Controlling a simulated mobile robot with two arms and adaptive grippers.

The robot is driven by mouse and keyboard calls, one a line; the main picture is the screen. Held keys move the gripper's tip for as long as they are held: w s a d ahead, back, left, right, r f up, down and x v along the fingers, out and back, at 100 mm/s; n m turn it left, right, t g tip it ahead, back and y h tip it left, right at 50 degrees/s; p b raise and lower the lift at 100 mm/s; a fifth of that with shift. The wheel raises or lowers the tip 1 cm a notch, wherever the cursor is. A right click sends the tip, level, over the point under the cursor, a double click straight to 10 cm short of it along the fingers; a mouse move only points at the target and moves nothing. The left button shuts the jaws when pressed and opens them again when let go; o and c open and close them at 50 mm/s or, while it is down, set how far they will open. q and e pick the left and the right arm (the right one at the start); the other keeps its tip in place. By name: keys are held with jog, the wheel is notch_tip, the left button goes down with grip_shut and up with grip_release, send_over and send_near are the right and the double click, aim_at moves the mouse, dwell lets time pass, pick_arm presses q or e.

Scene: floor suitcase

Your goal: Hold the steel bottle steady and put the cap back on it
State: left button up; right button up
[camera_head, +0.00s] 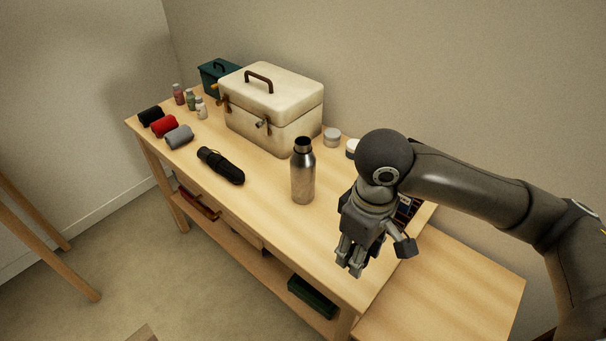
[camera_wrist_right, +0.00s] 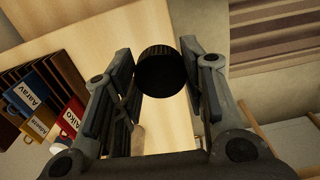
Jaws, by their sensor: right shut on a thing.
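The steel bottle (camera_head: 302,178) stands upright on the wooden table, with a dark neck and no cap on its top. No gripper touches it. My right gripper (camera_head: 376,256) is to the right of the bottle and nearer the table's front edge, pointing down. In the right wrist view, a round black ribbed cap (camera_wrist_right: 160,71) is held between the fingertips of my right gripper (camera_wrist_right: 162,78). My left gripper is in neither view.
A cream case (camera_head: 275,105) stands behind the bottle, with small jars (camera_head: 332,137) to its right. A black folded umbrella (camera_head: 221,166) lies left of the bottle. Rolled cloths (camera_head: 164,126) and small bottles (camera_head: 190,98) are at the far left. Tagged items (camera_wrist_right: 38,107) show in the wrist view.

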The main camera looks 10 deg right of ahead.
jog(key=m, duration=0.2)
jog(key=d+m, duration=0.1)
jog(key=m, duration=0.1)
jog(key=d+m, duration=0.1)
jog(key=m, duration=0.2)
jog(key=shift+s+r, duration=0.15)
jog(key=shift+s, duration=0.1)
jog(key=shift+d, duration=0.1)
